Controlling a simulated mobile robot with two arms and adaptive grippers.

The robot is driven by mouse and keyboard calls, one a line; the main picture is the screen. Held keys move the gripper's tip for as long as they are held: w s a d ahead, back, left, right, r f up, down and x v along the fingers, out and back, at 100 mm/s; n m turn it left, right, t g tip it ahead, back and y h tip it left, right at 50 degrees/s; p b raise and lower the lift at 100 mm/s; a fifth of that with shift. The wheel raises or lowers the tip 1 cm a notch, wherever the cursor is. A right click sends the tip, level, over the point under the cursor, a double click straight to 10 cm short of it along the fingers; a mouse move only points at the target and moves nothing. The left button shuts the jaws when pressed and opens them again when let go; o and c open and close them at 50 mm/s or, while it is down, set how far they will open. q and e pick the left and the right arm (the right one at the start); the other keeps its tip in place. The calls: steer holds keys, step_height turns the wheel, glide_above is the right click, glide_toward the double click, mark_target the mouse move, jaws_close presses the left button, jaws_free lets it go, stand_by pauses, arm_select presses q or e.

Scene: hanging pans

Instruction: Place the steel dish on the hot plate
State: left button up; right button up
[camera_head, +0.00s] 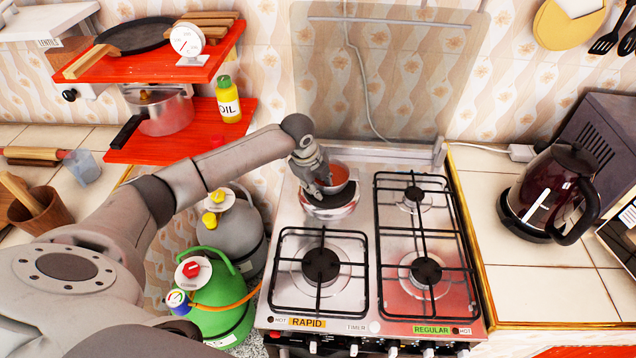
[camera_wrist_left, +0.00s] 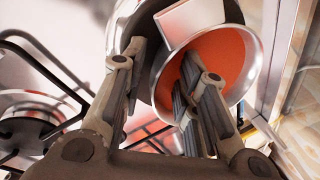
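The steel dish (camera_head: 340,176), a small bowl with an orange-red inside, is at the back left of the stove. It also shows in the left wrist view (camera_wrist_left: 232,62). The round steel hot plate (camera_head: 332,208) is directly below it; I cannot tell whether the dish rests flat on it. My left gripper (camera_head: 323,184) is at the dish's left side, hiding part of it. In the left wrist view its fingers (camera_wrist_left: 160,82) are apart, with the dish's near wall between them and one finger over the dish's inside. My right gripper is not in view.
Black grates and burners (camera_head: 321,265) fill the rest of the stove. A dark kettle (camera_head: 556,190) stands on the right counter. Gas bottles (camera_head: 216,300) stand left of the stove, below my left arm. Red shelves (camera_head: 205,122) hold a pot and an oil bottle.

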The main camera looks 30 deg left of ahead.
arm_select(q)
steer(key=b+v, duration=0.1)
steer(key=v, duration=1.1)
steer(key=shift+r, duration=0.15)
stand_by(0.4)
